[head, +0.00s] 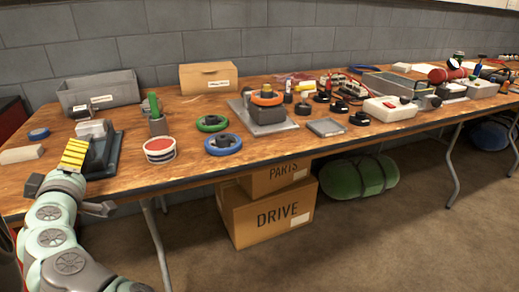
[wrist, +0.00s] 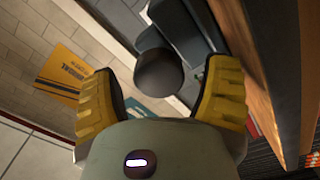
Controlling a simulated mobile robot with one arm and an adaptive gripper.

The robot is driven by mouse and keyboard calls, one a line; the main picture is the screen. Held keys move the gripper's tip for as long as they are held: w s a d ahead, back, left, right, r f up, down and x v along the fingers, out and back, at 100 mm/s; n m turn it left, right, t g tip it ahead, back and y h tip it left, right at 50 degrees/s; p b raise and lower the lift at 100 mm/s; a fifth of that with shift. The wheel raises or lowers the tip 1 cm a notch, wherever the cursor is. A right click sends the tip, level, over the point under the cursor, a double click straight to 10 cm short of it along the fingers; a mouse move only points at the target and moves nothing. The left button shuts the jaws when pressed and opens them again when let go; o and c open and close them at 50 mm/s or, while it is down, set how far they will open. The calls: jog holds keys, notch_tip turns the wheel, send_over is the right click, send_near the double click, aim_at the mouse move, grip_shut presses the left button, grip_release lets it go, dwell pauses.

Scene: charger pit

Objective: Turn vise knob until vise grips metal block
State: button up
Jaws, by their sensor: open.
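The dark grey vise (head: 104,158) stands on the left end of the wooden table, near its front edge. A light grey block (head: 91,128), seemingly the metal block, shows at the vise's far end; I cannot tell whether the jaws touch it. My gripper (head: 75,155) is at the vise's near left side, its yellow-ridged finger hiding part of the vise. In the wrist view the round dark vise knob (wrist: 158,71) lies between the two yellow fingers of my open gripper, with a gap on both sides. The vise body (wrist: 196,38) shows behind the knob.
The wooden table (head: 190,172) has its front edge close to my arm. A pale block (head: 21,154) and a blue roll (head: 38,134) lie left of the vise. A grey bin (head: 98,92) is behind.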

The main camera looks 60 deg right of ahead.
jog(key=v, duration=0.7)
dwell(0.3)
